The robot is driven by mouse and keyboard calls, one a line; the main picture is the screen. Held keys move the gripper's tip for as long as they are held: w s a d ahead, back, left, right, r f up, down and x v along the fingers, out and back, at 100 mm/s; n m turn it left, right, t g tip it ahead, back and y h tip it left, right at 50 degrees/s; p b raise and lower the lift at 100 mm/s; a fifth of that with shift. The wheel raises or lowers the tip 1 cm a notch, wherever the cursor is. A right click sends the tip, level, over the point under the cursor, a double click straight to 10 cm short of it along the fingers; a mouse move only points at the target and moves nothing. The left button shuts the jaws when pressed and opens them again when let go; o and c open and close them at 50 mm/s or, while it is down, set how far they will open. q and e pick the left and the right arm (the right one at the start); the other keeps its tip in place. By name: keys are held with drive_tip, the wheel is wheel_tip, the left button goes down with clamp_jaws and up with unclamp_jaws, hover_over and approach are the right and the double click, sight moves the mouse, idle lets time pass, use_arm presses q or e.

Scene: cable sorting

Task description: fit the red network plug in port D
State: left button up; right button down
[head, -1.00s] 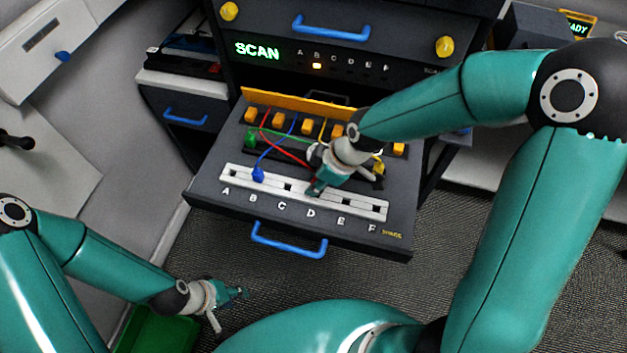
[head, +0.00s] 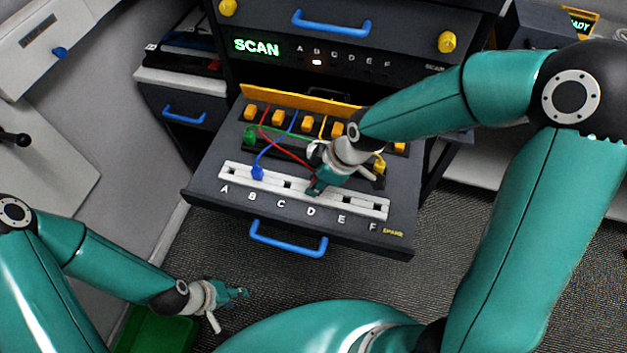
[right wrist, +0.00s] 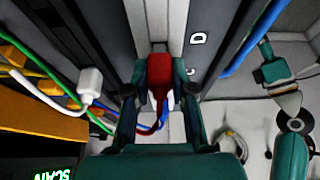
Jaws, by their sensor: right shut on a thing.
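The red network plug (right wrist: 158,76) is between the fingers of my right gripper (right wrist: 159,80), which is shut on it. In the right wrist view the plug's front end is at the pale port strip, beside the letter D (right wrist: 198,40). Whether it is inside the port cannot be told. In the head view my right gripper (head: 314,189) is over the white port strip (head: 229,172) above the label D (head: 311,211), hiding port D and the plug. My left gripper (head: 240,293) is low at the left, away from the drawer; its finger opening is unclear.
A blue plug (head: 258,174) stands in port B. Behind the strip are a green plug (head: 250,137), several orange blocks (head: 280,119) and crossing cables. A white plug (right wrist: 91,84) is left in the right wrist view. The open drawer has a blue handle (head: 289,240).

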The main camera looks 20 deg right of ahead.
drive_tip(key=shift+f+b, duration=0.45)
drive_tip(key=shift+b, duration=0.1)
idle(0.6)
idle(0.4)
drive_tip(key=shift+c, duration=2.1)
unclamp_jaws()
drive_tip(key=shift+s, duration=0.1)
drive_tip(key=shift+r+p, duration=2.3)
drive_tip(key=shift+r, duration=1.25)
